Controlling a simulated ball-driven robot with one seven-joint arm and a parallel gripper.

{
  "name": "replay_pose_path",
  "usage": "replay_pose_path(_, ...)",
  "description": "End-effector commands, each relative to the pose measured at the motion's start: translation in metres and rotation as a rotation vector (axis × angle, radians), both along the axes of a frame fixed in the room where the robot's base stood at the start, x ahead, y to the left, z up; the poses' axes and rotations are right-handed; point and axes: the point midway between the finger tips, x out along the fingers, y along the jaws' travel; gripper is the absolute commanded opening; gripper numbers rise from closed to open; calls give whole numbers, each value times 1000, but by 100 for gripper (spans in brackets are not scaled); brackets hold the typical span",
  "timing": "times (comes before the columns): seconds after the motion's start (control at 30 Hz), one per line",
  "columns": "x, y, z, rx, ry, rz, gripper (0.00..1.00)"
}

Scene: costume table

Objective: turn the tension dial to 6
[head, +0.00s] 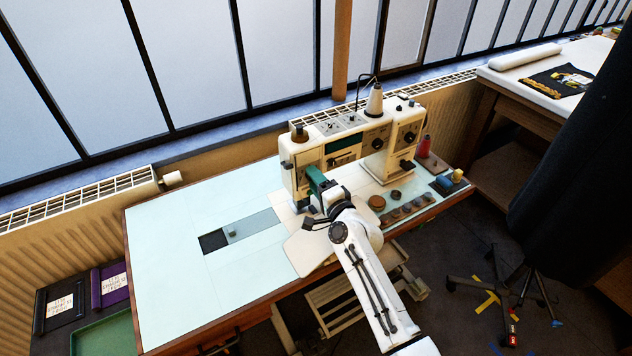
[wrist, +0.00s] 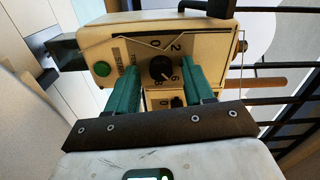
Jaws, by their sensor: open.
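The cream sewing machine (head: 298,182) stands on the pale table. In the wrist view its end face (wrist: 215,40) carries a small black tension dial (wrist: 160,67) with printed figures around it, among them 0, 2 and 6. A pale mark on the dial seems to point to the lower right, near a 6, but it is too small to be sure. My gripper (wrist: 158,70) is open, with one teal finger on each side of the dial. I cannot tell whether the fingers touch it. In the head view my gripper (head: 316,182) is at the machine's left end; the dial is hidden.
A green round button (wrist: 102,69) sits left of the dial. A thread or wire runs across the machine's face. A red spool (head: 424,146), a brown disc (head: 377,202) and several small items lie to the right on the table (head: 170,255). The table's left side is mostly clear.

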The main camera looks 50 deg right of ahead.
Motion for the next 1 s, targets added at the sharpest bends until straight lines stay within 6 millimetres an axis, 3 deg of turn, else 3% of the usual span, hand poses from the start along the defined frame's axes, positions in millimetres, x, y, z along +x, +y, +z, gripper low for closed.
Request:
replay_pose_path(0.27, -7, 2, 0, -2, 1, 0, 52)
replay_pose_path(0.7, -80, 23, -1, 1, 2, 0, 52)
replay_pose_path(1.0, -103, 30, 0, 0, -1, 0, 52)
